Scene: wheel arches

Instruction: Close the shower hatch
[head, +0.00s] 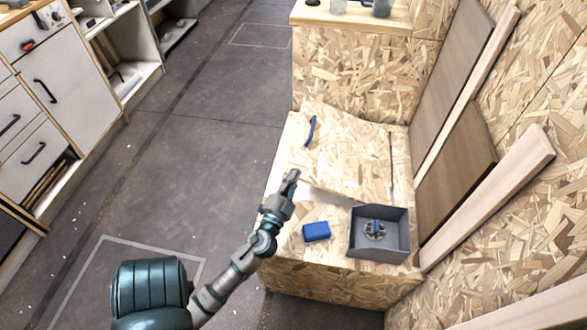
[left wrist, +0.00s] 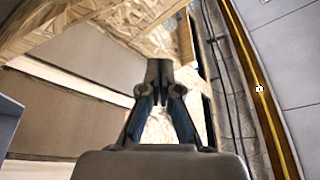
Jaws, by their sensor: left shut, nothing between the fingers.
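The shower hatch appears to be the chipboard panel (head: 345,140) with a blue handle (head: 311,131) near its far left side, on the low chipboard box. I cannot tell its exact angle. A grey square tray (head: 358,247) with a round, blue-topped fitting (head: 375,230) lies uncovered at the near right of the box. My left gripper (head: 292,175) is shut and empty at the box's left side, nearer than the handle and apart from it. In the left wrist view, its closed fingers (left wrist: 160,72) point towards chipboard surfaces. My right gripper is not in view.
A blue block (head: 316,231) lies left of the tray. A higher chipboard box (head: 350,70) with cups on top stands behind. Wooden boards (head: 455,165) lean along the right wall. Drawer cabinets (head: 60,85) stand at the left; the grey floor between is clear.

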